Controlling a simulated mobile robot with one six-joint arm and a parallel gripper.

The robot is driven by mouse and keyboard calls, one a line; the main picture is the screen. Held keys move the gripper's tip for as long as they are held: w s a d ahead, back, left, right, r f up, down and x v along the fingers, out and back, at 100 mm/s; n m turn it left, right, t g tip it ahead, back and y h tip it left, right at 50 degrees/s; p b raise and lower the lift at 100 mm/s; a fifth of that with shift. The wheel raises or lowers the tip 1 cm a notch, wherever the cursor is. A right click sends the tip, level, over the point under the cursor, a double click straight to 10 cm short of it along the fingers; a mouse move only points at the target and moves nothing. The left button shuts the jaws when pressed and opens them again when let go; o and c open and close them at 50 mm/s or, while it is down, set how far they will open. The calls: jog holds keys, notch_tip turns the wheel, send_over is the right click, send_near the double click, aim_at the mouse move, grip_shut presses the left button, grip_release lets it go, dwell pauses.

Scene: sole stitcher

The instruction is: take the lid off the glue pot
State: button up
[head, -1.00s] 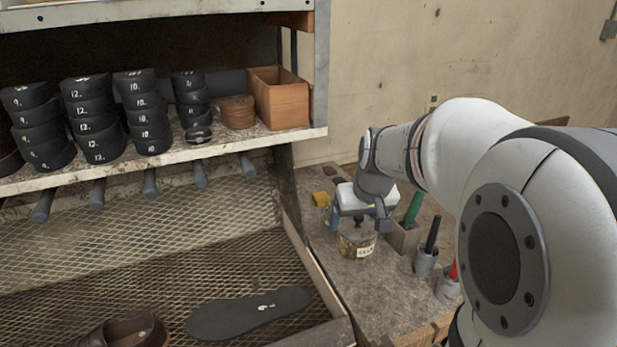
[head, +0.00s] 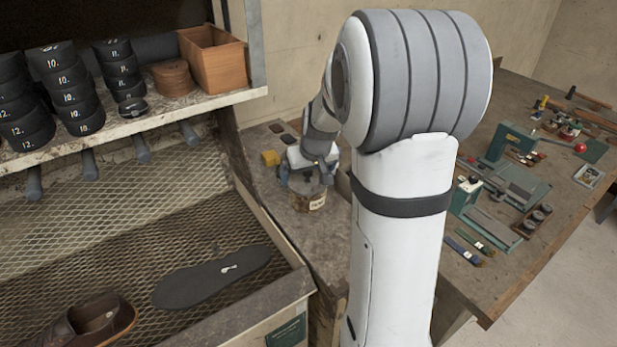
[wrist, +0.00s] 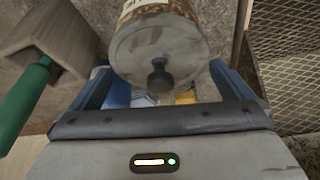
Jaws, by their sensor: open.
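The glue pot (head: 309,199) is a squat glass jar with brown contents and a pale label, standing on the stained bench by the rack. In the wrist view its round, grey, smeared lid (wrist: 135,50) faces me, with a dark knob (wrist: 160,76) in the middle. The lid is on the pot. My gripper (wrist: 160,80) is open, with one blue-grey finger on each side of the knob and near the lid's edges. I cannot tell whether a finger touches the lid. In the head view my gripper (head: 302,178) hides the pot's top.
In the wrist view a wooden block holder (wrist: 45,38) with a green handle (wrist: 22,105) stands close left. A mesh rack (head: 110,225) holds a black sole (head: 210,279) and a brown shoe (head: 90,325). A yellow block (head: 270,158) sits behind the pot.

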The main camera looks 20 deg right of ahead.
jog(key=shift+c, duration=0.3)
jog(key=c, duration=0.6)
jog(key=shift+o, duration=0.2)
